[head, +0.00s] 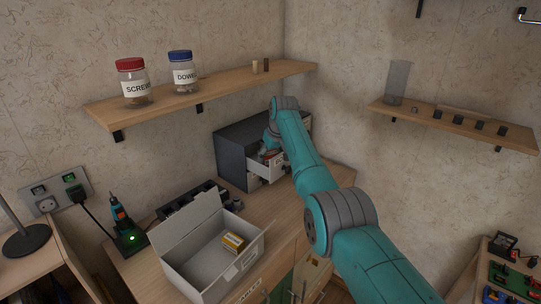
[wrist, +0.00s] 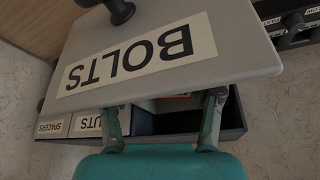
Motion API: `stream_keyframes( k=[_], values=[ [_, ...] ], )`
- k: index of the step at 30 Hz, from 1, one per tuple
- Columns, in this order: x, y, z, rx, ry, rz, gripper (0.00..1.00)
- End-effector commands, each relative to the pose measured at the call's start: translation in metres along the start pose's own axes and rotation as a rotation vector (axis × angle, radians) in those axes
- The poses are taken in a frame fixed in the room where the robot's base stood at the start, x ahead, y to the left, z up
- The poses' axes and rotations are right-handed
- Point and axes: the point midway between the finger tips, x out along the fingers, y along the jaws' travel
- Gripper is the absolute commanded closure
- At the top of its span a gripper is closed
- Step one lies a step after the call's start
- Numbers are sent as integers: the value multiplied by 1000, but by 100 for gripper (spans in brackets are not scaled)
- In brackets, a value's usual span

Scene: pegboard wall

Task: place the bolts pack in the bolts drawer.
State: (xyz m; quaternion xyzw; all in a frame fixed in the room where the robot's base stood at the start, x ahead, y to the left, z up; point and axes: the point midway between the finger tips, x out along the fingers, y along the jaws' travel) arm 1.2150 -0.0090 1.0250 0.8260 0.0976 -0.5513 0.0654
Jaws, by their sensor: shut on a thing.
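The bolts drawer (wrist: 150,55) is pulled out, and its grey front with the upside-down BOLTS label fills much of the wrist view. In the head view the open drawer (head: 276,160) juts from the dark cabinet. My gripper (wrist: 165,105) reaches behind the drawer front, and the front hides its fingertips. I cannot tell whether the pack touches the drawer floor. In the head view my gripper (head: 267,145) is at the drawer, partly hidden by my arm.
The dark cabinet (head: 232,150) has other drawers, including ones labelled SPACERS (wrist: 50,128) and NUTS (wrist: 86,123). An open white box (head: 190,278) on the bench holds a yellow box (head: 233,242). A wooden shelf (head: 215,88) with two jars runs above the cabinet.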

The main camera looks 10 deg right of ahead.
Motion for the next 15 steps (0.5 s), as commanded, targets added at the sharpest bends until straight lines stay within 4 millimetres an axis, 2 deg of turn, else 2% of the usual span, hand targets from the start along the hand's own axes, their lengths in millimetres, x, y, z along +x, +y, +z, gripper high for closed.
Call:
stream_keyframes(
  k=[1,2,4,15],
  values=[
    [-1,0,-1,0,1,0,83],
    [0,0,0,0,0,0,29],
    [0,0,0,0,0,0,11],
    [-2,0,-1,0,1,0,11]
  ],
)
